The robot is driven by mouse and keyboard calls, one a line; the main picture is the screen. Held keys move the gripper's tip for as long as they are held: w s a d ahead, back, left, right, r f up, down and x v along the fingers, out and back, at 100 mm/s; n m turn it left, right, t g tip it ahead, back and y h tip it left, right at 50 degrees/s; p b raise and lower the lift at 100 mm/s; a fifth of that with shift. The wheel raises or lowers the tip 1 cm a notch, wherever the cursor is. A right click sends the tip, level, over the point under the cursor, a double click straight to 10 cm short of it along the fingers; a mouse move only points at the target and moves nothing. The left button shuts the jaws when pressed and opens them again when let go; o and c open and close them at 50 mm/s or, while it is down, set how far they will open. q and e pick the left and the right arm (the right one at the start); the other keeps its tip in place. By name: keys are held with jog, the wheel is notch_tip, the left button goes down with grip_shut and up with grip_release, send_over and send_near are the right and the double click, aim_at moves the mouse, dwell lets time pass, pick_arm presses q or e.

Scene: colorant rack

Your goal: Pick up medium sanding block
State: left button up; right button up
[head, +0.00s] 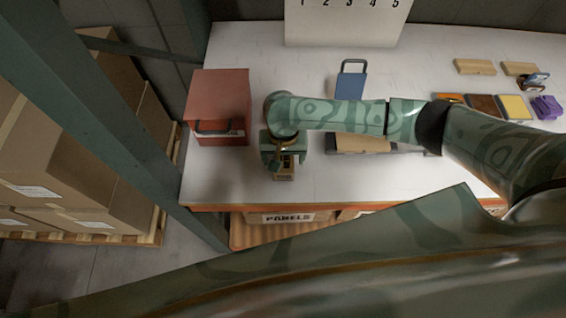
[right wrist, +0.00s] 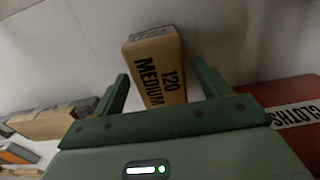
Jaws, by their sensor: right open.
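The medium sanding block (right wrist: 155,65) is a tan block marked "120 MEDIUM" with a greyish end, lying on the white bench. In the head view, the block (head: 284,175) shows only partly near the bench's front edge, beneath my right gripper (head: 284,157). In the right wrist view, my right gripper (right wrist: 161,75) is open, with one finger on each side of the block's near end. Clear gaps show between the block and both fingers. My left gripper is out of view.
A red box (head: 220,88) marked "CLOTHS" stands to the left, close to my right gripper. A blue item with a handle (head: 350,82) is behind my right arm. Tan blocks (head: 474,66), coloured pads and a purple cloth (head: 547,107) lie at right. A "PANELS" bin (head: 288,217) is below.

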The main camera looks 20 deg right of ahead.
jog(key=shift+f, duration=0.1)
jog(key=c, duration=1)
jog(key=shift+c, duration=0.2)
jog(key=shift+r, duration=0.3)
notch_tip(320, 180, up, 2)
jog(key=shift+r+p, duration=0.25)
jog(key=shift+p, duration=0.55)
jog(key=s+a+r+p, duration=0.6)
jog(key=s+r, duration=0.4)
jog(key=s, duration=0.2)
jog(key=shift+s+a, duration=0.15)
jog(key=shift+s, duration=0.2)
